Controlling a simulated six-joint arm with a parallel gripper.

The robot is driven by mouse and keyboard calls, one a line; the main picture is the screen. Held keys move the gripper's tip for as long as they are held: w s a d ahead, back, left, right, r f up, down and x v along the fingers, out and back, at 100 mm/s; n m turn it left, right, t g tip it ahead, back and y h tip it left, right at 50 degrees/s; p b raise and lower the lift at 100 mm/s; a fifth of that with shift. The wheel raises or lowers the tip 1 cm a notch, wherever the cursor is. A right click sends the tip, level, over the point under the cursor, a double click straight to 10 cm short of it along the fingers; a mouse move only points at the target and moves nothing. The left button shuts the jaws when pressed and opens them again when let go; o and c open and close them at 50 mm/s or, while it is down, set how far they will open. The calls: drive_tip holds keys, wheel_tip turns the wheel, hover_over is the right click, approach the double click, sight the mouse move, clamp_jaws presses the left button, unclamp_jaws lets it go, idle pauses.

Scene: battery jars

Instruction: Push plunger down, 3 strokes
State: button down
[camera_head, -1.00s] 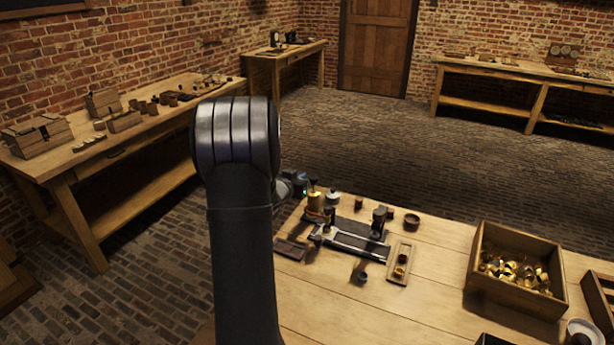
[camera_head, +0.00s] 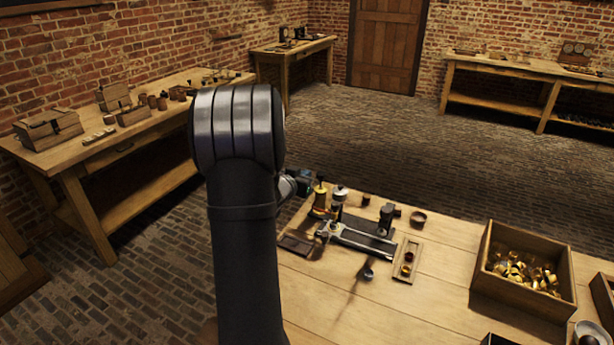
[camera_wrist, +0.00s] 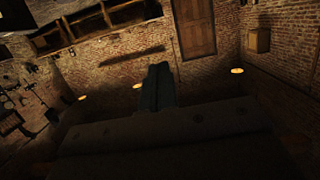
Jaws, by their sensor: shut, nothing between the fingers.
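A brass cylinder with a slim upright rod and small knob (camera_head: 320,197) stands at the left back of the near table, and looks like the plunger pump. My gripper (camera_head: 304,182) is just left of its top in the head view, partly hidden behind my arm. I cannot tell whether it touches the rod. In the wrist view my gripper's dark fingers (camera_wrist: 158,72) are together, with nothing seen between them. The wrist view is dark and does not show the plunger.
A pale jar (camera_head: 340,197) stands close right of the brass cylinder. A dark-and-metal fixture (camera_head: 365,238), a small tray (camera_head: 407,262) and a dark ladle or cup (camera_head: 367,272) lie nearer. A wooden crate (camera_head: 485,262) of brass pieces stands at right.

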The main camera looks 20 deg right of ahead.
wheel_tip(320, 180, up, 2)
drive_tip(key=shift+s+r, duration=0.1)
drive_tip(key=shift+s, duration=0.05)
drive_tip(key=shift+d, duration=0.15)
hover_over(321, 177)
wheel_tip(321, 177, down, 3)
drive_tip(key=shift+s+a+f, duration=0.1)
drive_tip(key=shift+a+f, duration=0.2)
drive_tip(key=shift+f, duration=0.6)
drive_tip(key=shift+s+a+f, duration=0.1)
drive_tip(key=shift+a+f, duration=0.15)
drive_tip(key=shift+f, duration=0.6)
drive_tip(key=shift+f, duration=0.1)
